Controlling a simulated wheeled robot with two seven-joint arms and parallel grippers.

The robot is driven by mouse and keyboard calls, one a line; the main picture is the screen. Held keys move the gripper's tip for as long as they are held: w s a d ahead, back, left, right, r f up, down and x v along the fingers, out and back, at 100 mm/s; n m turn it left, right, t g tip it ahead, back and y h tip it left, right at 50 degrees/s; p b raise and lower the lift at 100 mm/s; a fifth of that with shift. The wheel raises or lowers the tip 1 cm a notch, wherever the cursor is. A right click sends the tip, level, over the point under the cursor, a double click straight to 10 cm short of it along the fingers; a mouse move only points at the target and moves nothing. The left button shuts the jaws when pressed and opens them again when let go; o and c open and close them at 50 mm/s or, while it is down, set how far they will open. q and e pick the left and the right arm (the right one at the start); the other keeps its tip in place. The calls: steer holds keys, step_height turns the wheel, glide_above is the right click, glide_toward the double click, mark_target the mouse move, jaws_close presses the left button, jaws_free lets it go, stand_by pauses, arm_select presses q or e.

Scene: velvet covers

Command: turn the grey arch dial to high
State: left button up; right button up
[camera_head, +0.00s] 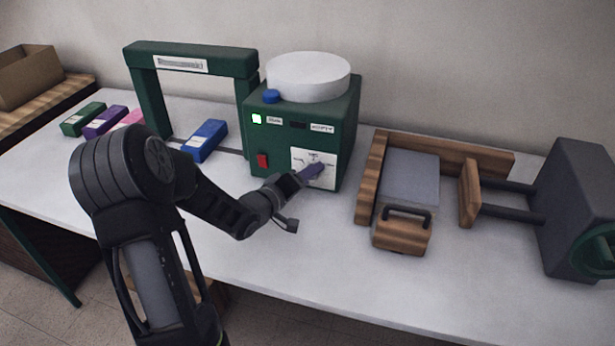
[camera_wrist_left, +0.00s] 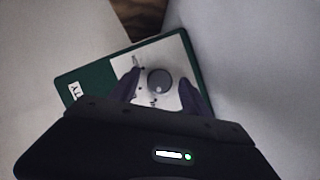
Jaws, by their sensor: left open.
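The grey round dial (camera_wrist_left: 160,82) sits on a white scale panel (camera_head: 309,155) on the front of a green machine (camera_head: 335,115). In the left wrist view it has a small light mark near its lower right edge; the scale's lettering is too small to read surely. My left gripper (camera_head: 314,171) is at the panel. Its purple fingers are open, one on each side of the dial, in the left wrist view (camera_wrist_left: 162,88). Whether they touch it I cannot tell. In the head view the fingers mostly hide the dial. My right gripper is out of view.
The machine carries a white round lid (camera_head: 308,76), a blue knob (camera_head: 272,96) and a red switch (camera_head: 263,161). A green arch (camera_head: 190,50) and a blue block (camera_head: 204,140) stand left. A wooden fixture (camera_head: 402,231) stands right. The table's front right is clear.

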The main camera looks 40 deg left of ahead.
arm_select(q)
jaws_close()
stand_by(0.7)
